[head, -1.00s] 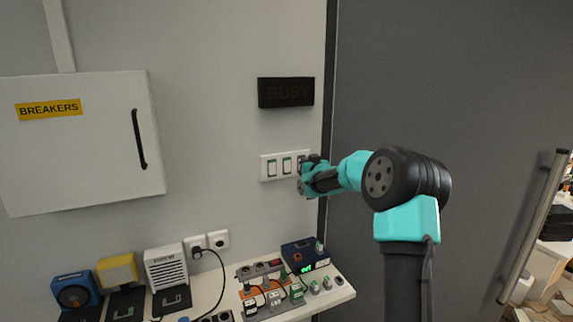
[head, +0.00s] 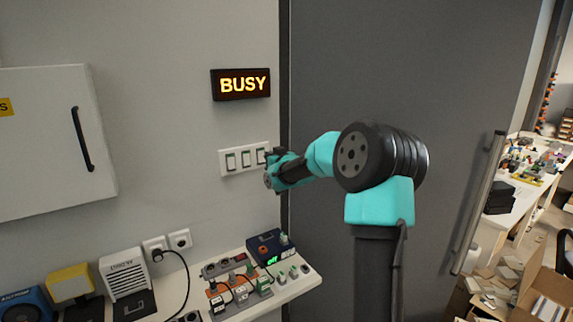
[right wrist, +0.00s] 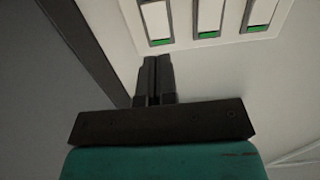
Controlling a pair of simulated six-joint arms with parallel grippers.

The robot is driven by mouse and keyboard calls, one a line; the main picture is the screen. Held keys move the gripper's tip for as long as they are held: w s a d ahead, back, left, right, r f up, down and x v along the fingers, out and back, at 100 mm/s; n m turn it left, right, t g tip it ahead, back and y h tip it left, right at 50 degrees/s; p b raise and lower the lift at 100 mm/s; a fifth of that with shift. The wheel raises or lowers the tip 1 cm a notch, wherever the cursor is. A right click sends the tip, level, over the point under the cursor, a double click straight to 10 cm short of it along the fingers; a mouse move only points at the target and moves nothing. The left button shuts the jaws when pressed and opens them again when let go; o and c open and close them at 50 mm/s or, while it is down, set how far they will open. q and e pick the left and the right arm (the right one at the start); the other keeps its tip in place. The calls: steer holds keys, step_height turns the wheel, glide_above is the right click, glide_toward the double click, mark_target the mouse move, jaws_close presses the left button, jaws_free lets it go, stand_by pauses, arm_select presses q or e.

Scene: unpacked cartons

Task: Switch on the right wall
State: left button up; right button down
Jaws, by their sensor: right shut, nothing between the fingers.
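A white wall plate (head: 225,169) holds three rocker switches, near the right edge of the light wall. The plate also shows in the right wrist view (right wrist: 183,30). My right gripper (head: 268,160) is at the plate's right end in the head view, partly covering the right switch (head: 262,156). In the right wrist view the gripper (right wrist: 157,62) is shut and empty, its fingertips beside the nearest switch (right wrist: 157,22); I cannot tell whether they touch the plate. Green strips show on the switches there. The BUSY sign (head: 241,84) above the plate is lit amber. My left gripper is out of view.
A bench (head: 215,286) below holds power strips, plugs and a blue device (head: 262,246) with a green display. A breaker cabinet (head: 45,150) hangs at left. A grey door (head: 420,60) with a long handle (head: 480,200) stands at right.

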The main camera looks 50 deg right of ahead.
steer(key=v, duration=0.9)
